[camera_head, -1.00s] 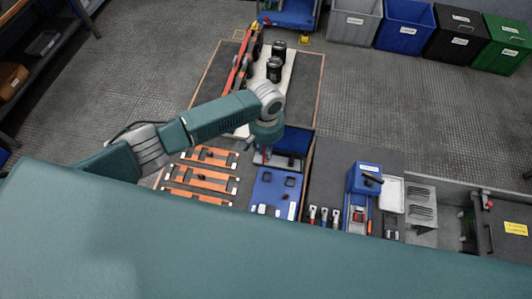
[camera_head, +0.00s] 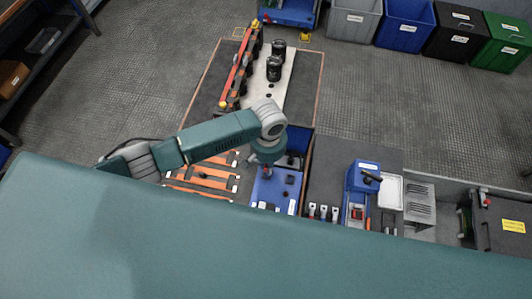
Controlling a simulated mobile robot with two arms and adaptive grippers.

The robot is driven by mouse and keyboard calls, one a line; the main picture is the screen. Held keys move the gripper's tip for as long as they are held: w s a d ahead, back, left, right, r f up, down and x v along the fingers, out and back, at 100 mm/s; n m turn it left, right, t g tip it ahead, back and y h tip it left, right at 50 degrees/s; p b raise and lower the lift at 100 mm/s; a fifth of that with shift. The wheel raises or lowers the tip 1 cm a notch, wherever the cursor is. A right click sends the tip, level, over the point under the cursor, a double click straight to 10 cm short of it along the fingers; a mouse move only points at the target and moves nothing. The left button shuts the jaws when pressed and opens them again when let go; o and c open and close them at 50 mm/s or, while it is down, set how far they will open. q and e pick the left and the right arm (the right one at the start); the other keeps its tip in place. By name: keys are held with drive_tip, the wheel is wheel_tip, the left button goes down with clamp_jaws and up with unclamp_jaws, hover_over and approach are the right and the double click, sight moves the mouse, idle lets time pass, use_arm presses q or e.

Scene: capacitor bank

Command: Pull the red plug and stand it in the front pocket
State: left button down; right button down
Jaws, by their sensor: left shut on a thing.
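My left gripper (camera_head: 267,164) points down over the back part of a blue tray (camera_head: 262,188). Its fingers are small and partly hidden under the wrist. It is shut on a small dark red thing, which looks like the red plug and shows only a little below the wrist. I cannot tell whether the plug touches the tray. My right gripper is not in view.
Behind are a red busbar strip (camera_head: 239,68) and black capacitors (camera_head: 274,68) on a pale board. Orange racks (camera_head: 208,172) lie left of the tray. Tools (camera_head: 323,212) and a blue box (camera_head: 362,177) stand right. My large teal body part covers the front.

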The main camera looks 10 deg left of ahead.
use_arm(q)
drive_tip(key=shift+s+d, duration=0.1)
drive_tip(key=shift+s, duration=0.3)
drive_tip(key=shift+f+b, duration=0.3)
drive_tip(key=shift+f, duration=0.5)
drive_tip(key=shift+f, duration=0.5)
